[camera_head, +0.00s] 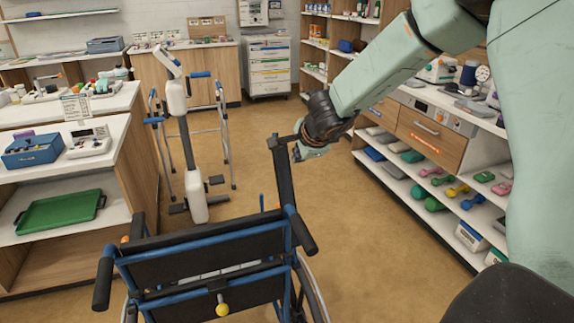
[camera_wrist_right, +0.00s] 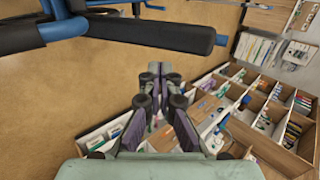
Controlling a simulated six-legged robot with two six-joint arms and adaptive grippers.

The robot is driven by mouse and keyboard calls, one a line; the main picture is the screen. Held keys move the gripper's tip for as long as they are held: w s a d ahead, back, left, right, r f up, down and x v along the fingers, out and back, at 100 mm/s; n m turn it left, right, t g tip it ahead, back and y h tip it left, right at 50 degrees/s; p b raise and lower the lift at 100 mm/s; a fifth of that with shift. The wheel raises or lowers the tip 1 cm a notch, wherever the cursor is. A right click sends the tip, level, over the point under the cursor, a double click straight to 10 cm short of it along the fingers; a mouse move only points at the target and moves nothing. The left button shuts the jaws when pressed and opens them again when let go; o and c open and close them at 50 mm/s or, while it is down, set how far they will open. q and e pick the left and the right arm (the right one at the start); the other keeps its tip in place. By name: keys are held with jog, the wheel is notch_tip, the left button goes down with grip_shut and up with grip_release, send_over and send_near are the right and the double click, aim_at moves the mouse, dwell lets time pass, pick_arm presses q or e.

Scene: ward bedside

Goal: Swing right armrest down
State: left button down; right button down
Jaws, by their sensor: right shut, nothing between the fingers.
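A wheelchair (camera_head: 200,258) with a blue frame and dark backrest stands at the bottom centre of the head view, seen from behind. Its right armrest (camera_head: 284,175) is a dark bar standing almost upright, beyond the right push handle (camera_head: 303,231). My right gripper (camera_head: 299,153) is shut and empty, just right of the armrest's upper end; I cannot tell if they touch. In the right wrist view the closed fingers (camera_wrist_right: 160,78) point toward a black padded bar (camera_wrist_right: 150,32) with blue tubing, apart from it. I cannot tell which wheelchair part this is. My left gripper is out of view.
A walking frame (camera_head: 226,135) and a white-and-grey post device (camera_head: 195,195) stand beyond the wheelchair. A counter with a green tray (camera_head: 60,211) is at left. Shelves with dumbbells (camera_head: 457,190) are at right. The floor (camera_head: 370,260) between wheelchair and shelves is clear.

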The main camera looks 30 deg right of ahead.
aim_at(285, 163)
jog(key=x, duration=0.6)
jog(key=shift+w+r, duration=0.15)
jog(key=shift+w, duration=0.35)
jog(key=shift+w+d+f+p, duration=0.15)
jog(key=shift+w+f+p, duration=0.15)
jog(key=shift+w+p, duration=0.25)
jog(key=shift+w+f, duration=0.15)
jog(key=shift+w, duration=0.2)
jog(key=shift+s, duration=0.1)
